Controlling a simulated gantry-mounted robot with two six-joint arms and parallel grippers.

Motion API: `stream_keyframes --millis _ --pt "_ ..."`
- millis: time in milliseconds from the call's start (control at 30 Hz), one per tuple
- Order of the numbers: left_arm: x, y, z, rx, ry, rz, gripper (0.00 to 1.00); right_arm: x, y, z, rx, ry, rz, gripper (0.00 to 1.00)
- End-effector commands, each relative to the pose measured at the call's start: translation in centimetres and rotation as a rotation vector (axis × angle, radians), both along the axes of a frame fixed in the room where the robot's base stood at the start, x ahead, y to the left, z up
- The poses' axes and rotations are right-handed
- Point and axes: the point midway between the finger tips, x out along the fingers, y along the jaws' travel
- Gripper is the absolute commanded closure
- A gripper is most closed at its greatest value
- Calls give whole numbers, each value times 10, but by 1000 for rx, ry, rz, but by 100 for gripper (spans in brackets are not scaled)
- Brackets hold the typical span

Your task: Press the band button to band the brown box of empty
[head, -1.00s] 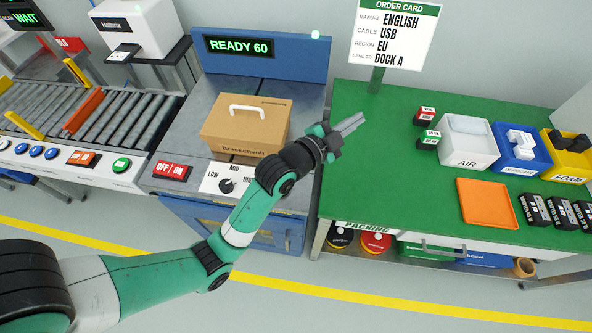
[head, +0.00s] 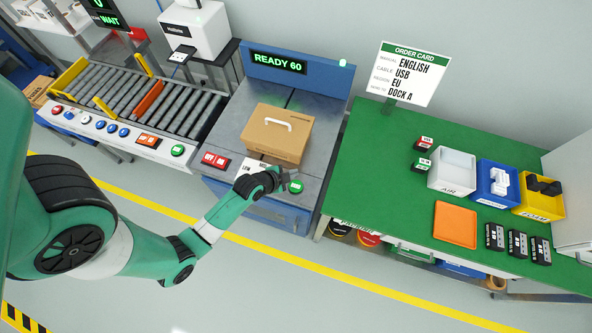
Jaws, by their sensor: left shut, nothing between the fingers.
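The closed brown box (head: 272,140) with a white handle lies on the grey banding machine's top (head: 325,138). A green button (head: 296,187) sits at the right end of the machine's front panel; its lettering is too small to read. My left gripper (head: 290,179) is shut and empty. Its fingertips are right beside the green button, but I cannot tell whether they touch it. My left arm hides part of the dial panel (head: 252,167). The machine's display (head: 278,62) reads READY 60. My right gripper is out of view.
A red OFF/ON switch (head: 215,160) is left of the dial panel. A roller conveyor (head: 150,95) stands left. The green packing table (head: 385,180) to the right holds bins, an orange tray (head: 455,224) and small black boxes. An order card (head: 408,75) stands behind.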

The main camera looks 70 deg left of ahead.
Motion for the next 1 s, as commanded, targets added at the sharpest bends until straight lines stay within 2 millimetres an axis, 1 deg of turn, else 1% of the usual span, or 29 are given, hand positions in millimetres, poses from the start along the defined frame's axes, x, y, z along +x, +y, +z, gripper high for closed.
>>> stream_keyframes --millis 167,267,467,733,900,1000 --pt "1 0 -2 1 -1 -1 100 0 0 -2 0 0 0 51" --pt "1 0 -7 1 -1 -1 100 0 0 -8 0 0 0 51" --pt "1 0 -30 1 -2 -1 100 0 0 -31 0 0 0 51" --pt "1 0 -71 1 -2 -1 100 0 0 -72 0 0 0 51" --pt "1 0 -85 1 -2 -1 100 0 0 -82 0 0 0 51" --pt "1 0 -88 1 -2 -1 100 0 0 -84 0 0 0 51"
